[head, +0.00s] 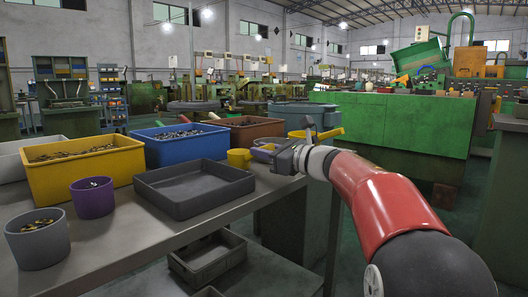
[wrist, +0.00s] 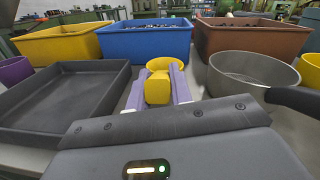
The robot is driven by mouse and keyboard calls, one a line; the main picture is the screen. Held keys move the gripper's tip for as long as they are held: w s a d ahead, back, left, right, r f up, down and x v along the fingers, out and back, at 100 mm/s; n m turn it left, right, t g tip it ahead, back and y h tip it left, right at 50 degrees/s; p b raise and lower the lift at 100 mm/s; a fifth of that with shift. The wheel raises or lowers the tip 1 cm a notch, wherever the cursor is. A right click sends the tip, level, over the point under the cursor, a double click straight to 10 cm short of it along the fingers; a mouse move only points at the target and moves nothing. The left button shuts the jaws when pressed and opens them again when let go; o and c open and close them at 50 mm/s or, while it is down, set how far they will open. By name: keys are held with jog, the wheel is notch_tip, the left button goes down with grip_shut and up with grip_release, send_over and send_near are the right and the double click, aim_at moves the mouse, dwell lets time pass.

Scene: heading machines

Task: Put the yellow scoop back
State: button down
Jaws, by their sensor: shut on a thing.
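The yellow scoop (wrist: 158,88) is between the two pale purple fingers of my gripper (wrist: 156,78) in the wrist view. My gripper is shut on its near part, and its round bowl (wrist: 166,64) points away from me. In the head view the scoop (head: 239,158) is at the left end of my gripper (head: 263,149), close over the far right part of the grey table (head: 120,237). I cannot tell whether the scoop touches the tabletop.
Yellow (head: 85,168), blue (head: 183,146) and brown (head: 250,131) bins of small parts line the back. An empty dark tray (head: 195,205) lies left of my gripper. A metal pan (wrist: 250,75) stands close on the right. Purple (head: 92,198) and grey (head: 38,245) cups stand left.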

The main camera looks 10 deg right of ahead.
jog(key=c, duration=1.3)
grip_release()
jog(key=shift+f, duration=0.1)
jog(key=shift+o, duration=0.2)
jog(key=v, duration=1.2)
